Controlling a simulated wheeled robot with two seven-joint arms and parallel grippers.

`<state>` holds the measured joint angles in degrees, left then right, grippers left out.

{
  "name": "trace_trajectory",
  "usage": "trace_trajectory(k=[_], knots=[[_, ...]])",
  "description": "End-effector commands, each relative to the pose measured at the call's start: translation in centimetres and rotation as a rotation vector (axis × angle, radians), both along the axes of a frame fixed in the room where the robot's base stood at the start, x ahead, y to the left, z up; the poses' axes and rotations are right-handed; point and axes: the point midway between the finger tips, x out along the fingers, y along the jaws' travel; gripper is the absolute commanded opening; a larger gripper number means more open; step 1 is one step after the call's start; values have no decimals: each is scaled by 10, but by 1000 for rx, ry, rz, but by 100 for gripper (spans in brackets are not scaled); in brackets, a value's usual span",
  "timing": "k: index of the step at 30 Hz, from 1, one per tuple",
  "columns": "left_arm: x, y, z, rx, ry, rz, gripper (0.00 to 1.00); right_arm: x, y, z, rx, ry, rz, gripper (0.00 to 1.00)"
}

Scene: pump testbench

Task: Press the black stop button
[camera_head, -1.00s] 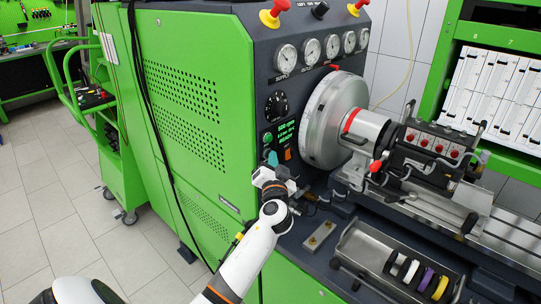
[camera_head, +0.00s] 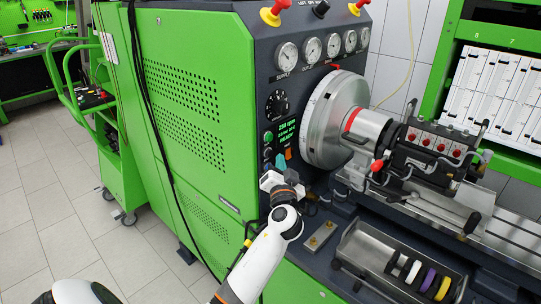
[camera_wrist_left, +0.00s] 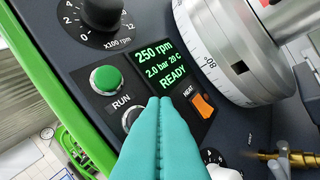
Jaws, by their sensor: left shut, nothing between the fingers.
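The black stop button (camera_wrist_left: 131,117), in a silver ring, sits just below the RUN label in the left wrist view, its right part hidden behind my fingers. In the head view it is a small dark spot (camera_head: 267,152) under the green run button (camera_head: 268,137). The green button also shows in the wrist view (camera_wrist_left: 107,79). My left gripper (camera_head: 281,160) is shut and empty, its teal fingers (camera_wrist_left: 160,101) pointing at the panel, overlapping the button's right side and the display's lower edge. I cannot tell whether they touch the panel. My right gripper is not in view.
The green display (camera_wrist_left: 166,67) reads 250 rpm and READY. An orange heat switch (camera_wrist_left: 202,106) is right of my fingers. A dark knob (camera_wrist_left: 101,14) is above. The large metal disc (camera_head: 330,120) stands close on the right. A tray with rings (camera_head: 372,247) lies lower right.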

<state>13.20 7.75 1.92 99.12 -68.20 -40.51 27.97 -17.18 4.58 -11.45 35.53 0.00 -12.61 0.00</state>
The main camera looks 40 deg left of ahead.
Motion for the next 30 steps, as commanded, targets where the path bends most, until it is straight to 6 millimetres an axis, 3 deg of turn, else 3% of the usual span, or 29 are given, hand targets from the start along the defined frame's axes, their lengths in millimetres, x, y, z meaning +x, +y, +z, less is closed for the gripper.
trace_trajectory(k=[12,30], knots=[[-3,-38,-1,-2,-1,0,0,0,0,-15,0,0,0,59],[-3,-41,0,-1,-1,0,0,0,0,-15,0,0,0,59]])
